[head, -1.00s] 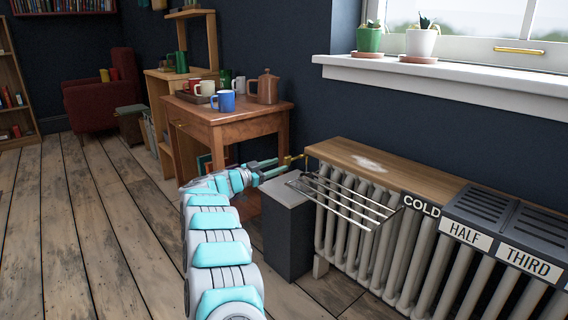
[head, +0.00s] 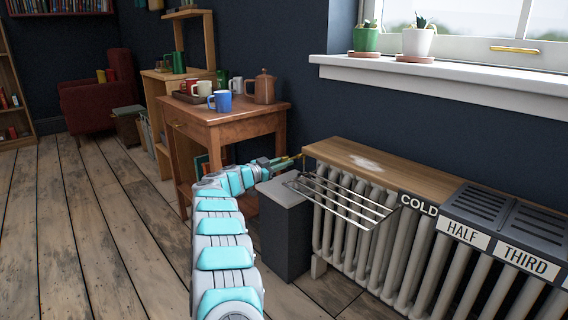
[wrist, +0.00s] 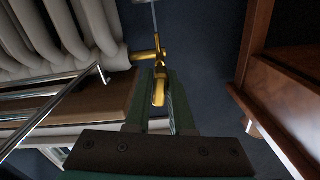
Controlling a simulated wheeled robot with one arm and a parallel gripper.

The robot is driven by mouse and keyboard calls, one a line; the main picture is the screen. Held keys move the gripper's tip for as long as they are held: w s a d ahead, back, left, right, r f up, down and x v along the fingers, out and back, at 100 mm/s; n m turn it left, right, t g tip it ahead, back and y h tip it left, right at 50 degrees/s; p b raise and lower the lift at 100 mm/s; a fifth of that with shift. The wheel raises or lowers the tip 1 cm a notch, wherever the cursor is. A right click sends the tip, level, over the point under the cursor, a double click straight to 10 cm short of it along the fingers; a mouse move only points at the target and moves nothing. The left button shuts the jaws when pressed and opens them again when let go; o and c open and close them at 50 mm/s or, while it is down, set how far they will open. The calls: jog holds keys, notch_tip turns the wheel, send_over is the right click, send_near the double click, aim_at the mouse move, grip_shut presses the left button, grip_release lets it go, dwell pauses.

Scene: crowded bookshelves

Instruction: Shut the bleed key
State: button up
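The brass bleed key (wrist: 158,92) shows in the wrist view on a brass valve fitting (wrist: 147,54) at the radiator's end. Its flat handle points down in the picture and lies between the two green fingers of my gripper (wrist: 161,98). The fingers stand apart around the handle; I cannot tell whether they touch it. In the head view my gripper (head: 283,162) reaches the radiator's left end, where a small bit of the brass valve (head: 298,157) shows. The key's handle is hard to make out there.
The radiator (head: 350,225) has a wooden shelf (head: 390,172) on top and a metal rack (head: 345,204) in front. A dark box with a grey top (head: 287,238) stands under my arm. A wooden table (head: 240,118) with mugs and a copper pot (head: 265,88) stands just behind.

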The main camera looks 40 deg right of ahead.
grip_shut()
jog(key=shift+m, duration=0.3)
jog(key=m, duration=0.2)
jog(key=shift+m, duration=0.4)
jog(key=m, duration=0.3)
jog(key=shift+m+b, duration=0.3)
jog(key=shift+b, duration=0.05)
jog(key=m+b, duration=0.2)
jog(key=m, duration=0.3)
jog(key=shift+w+f, duration=0.1)
jog(key=shift+m+b, duration=1)
jog(key=shift+m, duration=0.7)
